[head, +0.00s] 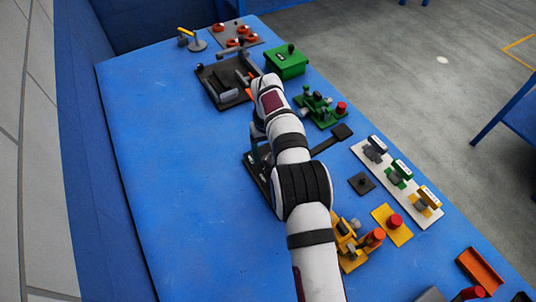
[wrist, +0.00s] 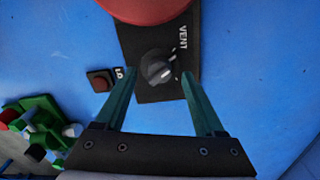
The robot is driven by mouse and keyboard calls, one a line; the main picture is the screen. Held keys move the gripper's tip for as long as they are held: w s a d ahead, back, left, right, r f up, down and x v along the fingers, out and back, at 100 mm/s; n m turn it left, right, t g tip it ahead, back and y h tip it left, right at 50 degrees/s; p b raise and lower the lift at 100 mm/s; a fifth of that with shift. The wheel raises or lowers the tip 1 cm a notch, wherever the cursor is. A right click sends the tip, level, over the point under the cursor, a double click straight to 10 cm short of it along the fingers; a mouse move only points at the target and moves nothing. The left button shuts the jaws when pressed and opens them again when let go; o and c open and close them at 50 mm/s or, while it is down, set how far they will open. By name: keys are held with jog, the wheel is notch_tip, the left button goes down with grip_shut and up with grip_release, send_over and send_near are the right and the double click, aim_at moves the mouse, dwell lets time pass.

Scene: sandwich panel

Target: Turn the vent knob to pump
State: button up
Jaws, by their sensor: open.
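The vent knob (wrist: 157,68) is a dark grey round knob with a lighter pointer ridge. It sits on a black plate (wrist: 160,94) lettered VENT. My gripper (wrist: 159,76) is open, and in the wrist view its two green fingers stand either side of the knob. I cannot tell whether they touch it or how far above it they are. The pump mark is too small to read. In the head view my arm hides the knob, and only part of a dark plate (head: 252,172) shows beside it.
A large red round part (wrist: 145,8) is at the plate's top end. A small box with a dark red button (wrist: 100,80) stands left of the plate. Green fixtures (wrist: 38,128) are lower left. In the head view the blue table's left side (head: 160,150) is clear.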

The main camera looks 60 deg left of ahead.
jog(key=shift+f, duration=0.9)
grip_shut()
